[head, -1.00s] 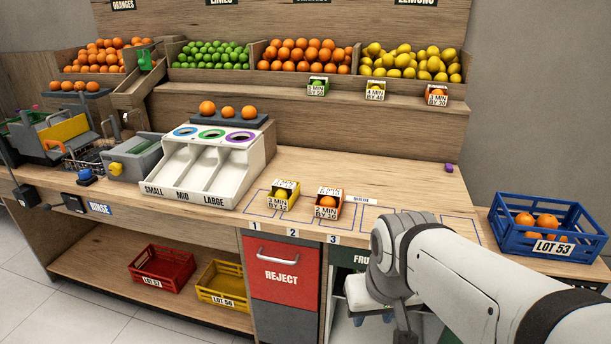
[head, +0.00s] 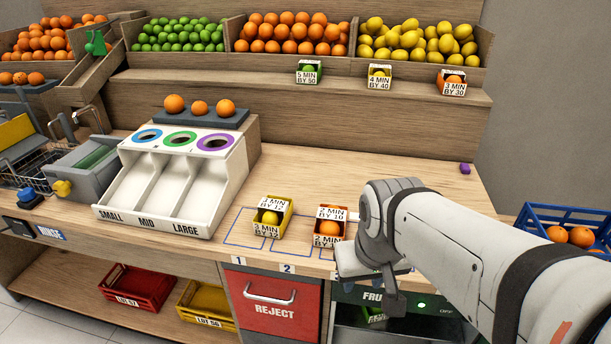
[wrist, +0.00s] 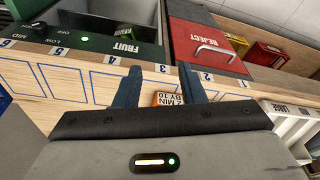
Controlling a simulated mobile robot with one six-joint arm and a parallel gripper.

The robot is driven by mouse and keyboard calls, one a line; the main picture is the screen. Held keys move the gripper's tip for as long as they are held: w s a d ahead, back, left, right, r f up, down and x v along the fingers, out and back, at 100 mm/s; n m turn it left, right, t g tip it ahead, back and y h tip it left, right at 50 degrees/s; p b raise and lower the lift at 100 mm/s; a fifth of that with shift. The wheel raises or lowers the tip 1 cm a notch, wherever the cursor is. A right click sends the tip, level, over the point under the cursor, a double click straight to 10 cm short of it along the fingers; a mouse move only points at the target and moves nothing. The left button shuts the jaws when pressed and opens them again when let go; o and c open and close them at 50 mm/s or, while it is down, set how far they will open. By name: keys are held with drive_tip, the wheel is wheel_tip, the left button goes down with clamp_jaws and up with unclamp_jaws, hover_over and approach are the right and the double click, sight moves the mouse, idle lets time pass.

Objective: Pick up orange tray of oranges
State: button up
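The small orange tray (head: 330,229) holds an orange and has a white card reading "2 MIN BY 10". My gripper's fingers show in the wrist view (wrist: 159,72), apart and open. A part of the orange tray shows between them there (wrist: 168,98), its lower part hidden by my gripper's body. In the head view my wrist is just right of the tray, and the fingertips are not clearly seen. I cannot tell whether the fingers touch it.
A white three-lane sorter (head: 170,185) stands to the left. The blue crate (head: 560,219) of oranges is at the right, partly behind my arm. A red REJECT drawer (head: 273,303) is below the counter's front edge. The upper shelf holds several small trays.

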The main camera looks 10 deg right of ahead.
sight(331, 215)
drive_tip(key=shift+o, duration=0.4)
